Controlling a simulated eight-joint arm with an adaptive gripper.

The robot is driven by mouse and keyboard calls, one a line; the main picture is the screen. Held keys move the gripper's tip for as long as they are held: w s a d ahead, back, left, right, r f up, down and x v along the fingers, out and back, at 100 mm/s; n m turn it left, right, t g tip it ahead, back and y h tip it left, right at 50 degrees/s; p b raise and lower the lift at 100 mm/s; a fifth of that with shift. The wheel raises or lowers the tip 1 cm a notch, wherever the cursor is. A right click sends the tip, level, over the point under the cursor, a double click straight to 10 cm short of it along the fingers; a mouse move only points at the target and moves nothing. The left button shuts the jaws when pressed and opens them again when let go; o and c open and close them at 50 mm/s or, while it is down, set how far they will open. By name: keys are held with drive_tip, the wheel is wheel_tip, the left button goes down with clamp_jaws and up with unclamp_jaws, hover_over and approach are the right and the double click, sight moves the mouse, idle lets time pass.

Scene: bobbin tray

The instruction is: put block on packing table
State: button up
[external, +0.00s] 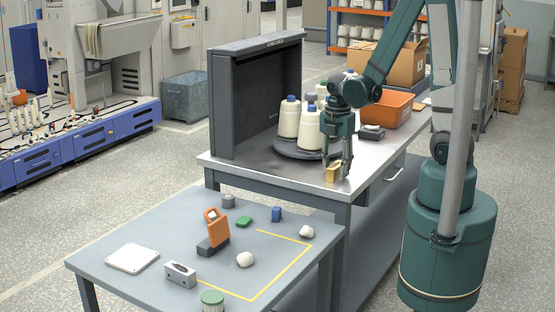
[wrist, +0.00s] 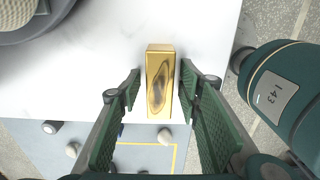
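A golden, wood-grained block (external: 333,173) appears to rest near the front edge of the higher, white-topped table (external: 290,178). In the wrist view the block (wrist: 160,82) lies between my fingers with its long side running away from the camera. My gripper (external: 338,166) is low over that table corner. Its green fingertips (wrist: 160,72) stand on either side of the block, with a narrow gap showing on each side, so it is open around it. A lower grey table (external: 150,225) with a yellow taped outline stands in front. Which table is the packing table is not marked.
White bobbins (external: 289,120) stand on a dark round tray behind my gripper, beside a dark panel (external: 255,95). An orange bin (external: 388,109) is behind. The grey table holds an orange device (external: 214,228), white lumps (external: 245,259) and small blocks; its taped area has free room.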

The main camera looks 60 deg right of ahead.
drive_tip(key=shift+r, duration=0.2)
wheel_tip(320, 180, up, 12)
drive_tip(key=p, duration=0.3)
idle(0.6)
idle(0.8)
wheel_tip(320, 180, up, 8)
drive_tip(key=m+t, duration=0.3)
drive_tip(key=m, duration=0.6)
hover_over(334, 166)
drive_tip(key=a, duration=0.4)
drive_tip(key=s+a+r+m+t, duration=0.1)
drive_tip(key=a+r+m+t, duration=0.3)
drive_tip(key=r+m, duration=0.3)
drive_tip(key=shift+s+a+r+m, duration=0.35)
drive_tip(key=shift+s+m, duration=0.05)
drive_tip(key=shift+m, duration=0.6)
